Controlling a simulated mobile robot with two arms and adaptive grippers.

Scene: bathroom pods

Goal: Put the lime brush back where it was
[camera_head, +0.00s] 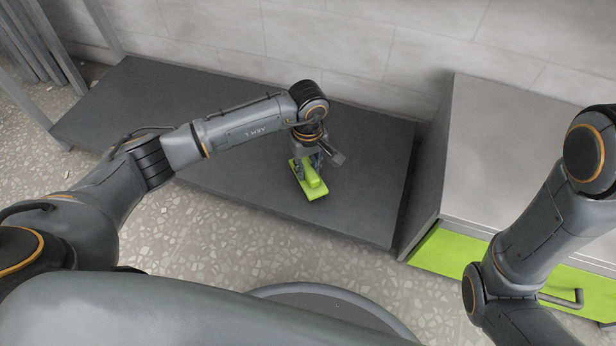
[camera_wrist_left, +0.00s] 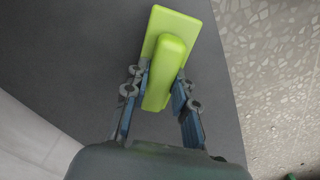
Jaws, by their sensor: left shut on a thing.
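The lime brush (camera_head: 309,181) has a flat lime base and a raised lime handle. It is at the dark grey bench top (camera_head: 240,118), toward the right part of it; I cannot tell whether it touches the surface. My left gripper (camera_head: 312,166) is above it, shut on the handle. In the left wrist view the brush (camera_wrist_left: 166,62) shows with the fingers of my left gripper (camera_wrist_left: 160,95) on both sides of its handle. My right arm comes in from the right in the head view, but its gripper is out of view.
A grey cabinet (camera_head: 520,140) with a lime drawer front (camera_head: 462,254) and a bar handle stands to the right of the bench. A tiled wall (camera_head: 330,40) runs behind. Speckled floor (camera_head: 200,240) lies in front. The bench top around the brush is clear.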

